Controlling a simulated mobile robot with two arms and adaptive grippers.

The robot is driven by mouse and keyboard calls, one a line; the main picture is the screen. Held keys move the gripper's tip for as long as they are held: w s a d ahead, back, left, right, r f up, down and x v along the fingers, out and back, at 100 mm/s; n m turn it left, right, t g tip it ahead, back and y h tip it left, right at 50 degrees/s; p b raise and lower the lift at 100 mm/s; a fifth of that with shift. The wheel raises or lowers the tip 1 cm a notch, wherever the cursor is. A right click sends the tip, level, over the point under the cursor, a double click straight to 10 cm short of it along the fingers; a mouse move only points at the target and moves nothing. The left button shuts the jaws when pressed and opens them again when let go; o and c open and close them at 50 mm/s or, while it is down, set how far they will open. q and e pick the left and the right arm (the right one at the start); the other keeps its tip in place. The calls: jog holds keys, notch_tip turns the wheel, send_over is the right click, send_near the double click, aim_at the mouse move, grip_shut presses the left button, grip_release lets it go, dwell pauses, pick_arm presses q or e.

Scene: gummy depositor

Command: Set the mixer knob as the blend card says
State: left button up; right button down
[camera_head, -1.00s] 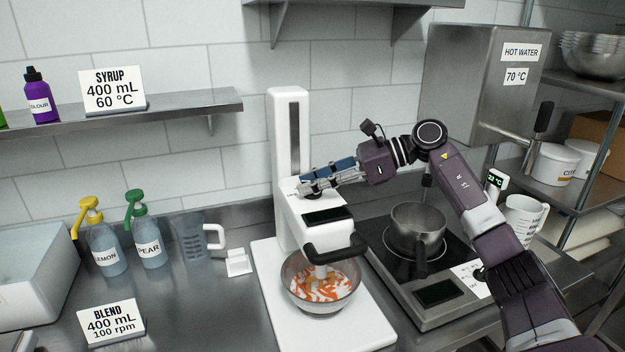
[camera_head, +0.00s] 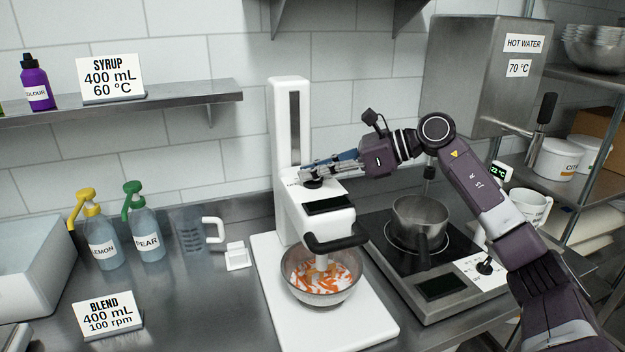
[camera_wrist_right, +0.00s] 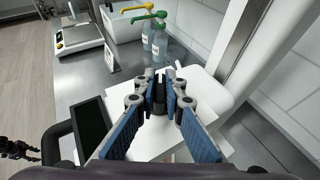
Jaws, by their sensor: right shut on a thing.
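The white stand mixer (camera_head: 290,130) stands mid-counter with a dark, blank display (camera_head: 328,205). Its black knob (camera_head: 312,184) is on top of the head, partly hidden by my right gripper (camera_head: 306,176). That gripper reaches in from the right and is shut on the knob. In the right wrist view, the fingers close around the dark knob (camera_wrist_right: 160,88). The knob's pointer and scale cannot be read. The blend card (camera_head: 110,318), front left, reads 400 mL, 100 rpm. A small dark jointed part at the right wrist view's left edge looks like my left gripper (camera_wrist_right: 18,150); its jaws are unclear.
A hotplate (camera_head: 440,275) with a saucepan (camera_head: 420,222) is on the right. Pump bottles (camera_head: 147,235) and a measuring jug (camera_head: 190,232) stand left of the mixer.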

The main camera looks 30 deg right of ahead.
jog(key=shift+s+f+m+t+h+b, duration=0.1)
jog(key=shift+f+m+t+h+b, duration=0.25)
jog(key=shift+m+t+h+b, duration=0.45)
jog(key=shift+r+m+t+h+b, duration=0.2)
jog(key=shift+m+t+h+b, duration=0.2)
jog(key=shift+m+h+b, duration=0.35)
jog(key=m+h, duration=0.1)
jog(key=m+t+h, duration=0.1)
jog(key=m+h, duration=0.1)
jog(key=shift+a+r+m+t+h, duration=0.15)
jog(key=shift+r+m+t+h, duration=0.05)
jog(key=shift+m+t+h, duration=0.1)
jog(key=m+h+b, duration=0.1)
jog(key=m+h, duration=0.3)
jog(key=h, duration=0.1)
jog(key=m+h+b, duration=0.2)
jog(key=m+h, duration=0.1)
jog(key=shift+f+g, duration=0.1)
jog(key=shift+g, duration=0.3)
pick_arm(q)
notch_tip(320, 180, down, 9)
jog(key=b, duration=0.2)
jog(key=shift+f, duration=0.15)
pick_arm(e)
jog(key=shift+m+g+h, duration=0.9)
jog(key=shift+m+h, duration=0.35)
jog(key=shift+f, duration=0.1)
